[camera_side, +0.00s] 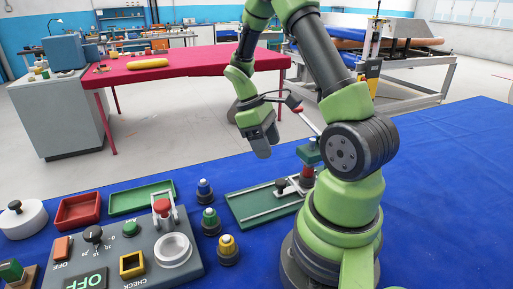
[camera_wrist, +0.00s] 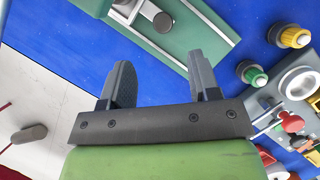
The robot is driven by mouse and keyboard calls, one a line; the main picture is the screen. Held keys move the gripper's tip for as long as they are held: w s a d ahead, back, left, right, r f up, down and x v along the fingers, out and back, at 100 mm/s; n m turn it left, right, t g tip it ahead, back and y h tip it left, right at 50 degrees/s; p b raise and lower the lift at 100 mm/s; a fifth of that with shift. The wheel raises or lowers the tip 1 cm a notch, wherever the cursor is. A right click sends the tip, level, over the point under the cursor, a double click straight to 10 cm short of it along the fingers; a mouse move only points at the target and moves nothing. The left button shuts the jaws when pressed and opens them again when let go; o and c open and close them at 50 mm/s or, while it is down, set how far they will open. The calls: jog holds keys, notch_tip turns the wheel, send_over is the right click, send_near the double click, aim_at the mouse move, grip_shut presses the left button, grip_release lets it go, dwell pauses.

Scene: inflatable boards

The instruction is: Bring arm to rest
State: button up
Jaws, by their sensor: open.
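My green arm stands at the right of the side view, on the blue table (camera_side: 430,170). My gripper (camera_side: 262,150) hangs in the air above the far edge of the table, its fingers pointing down. In the wrist view my gripper (camera_wrist: 163,80) shows two dark fingers spread well apart with nothing between them. The gripper is open and touches nothing that I can see. The green plate with a rail (camera_side: 250,207) lies on the table below and near the gripper; it also shows at the top of the wrist view (camera_wrist: 190,55).
A grey control panel (camera_side: 60,250) with buttons and knobs stands at the front left. Knobs with blue (camera_side: 204,191), green (camera_side: 210,221) and yellow (camera_side: 228,249) tops stand beside it. Red (camera_side: 78,211) and green (camera_side: 142,197) trays lie behind it. The table's right side is clear.

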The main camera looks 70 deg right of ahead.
jog(key=s+a+r+m+t+y, duration=0.1)
jog(key=a+r+m+t, duration=0.1)
jog(key=a+r+t, duration=0.3)
jog(key=s+a+r+m+t+y, duration=0.1)
jog(key=a+r+t, duration=0.5)
jog(key=a+r, duration=0.7)
jog(key=shift+s+a+m+t, duration=0.3)
jog(key=shift+s+a+m, duration=0.2)
jog(key=shift+s+a, duration=0.35)
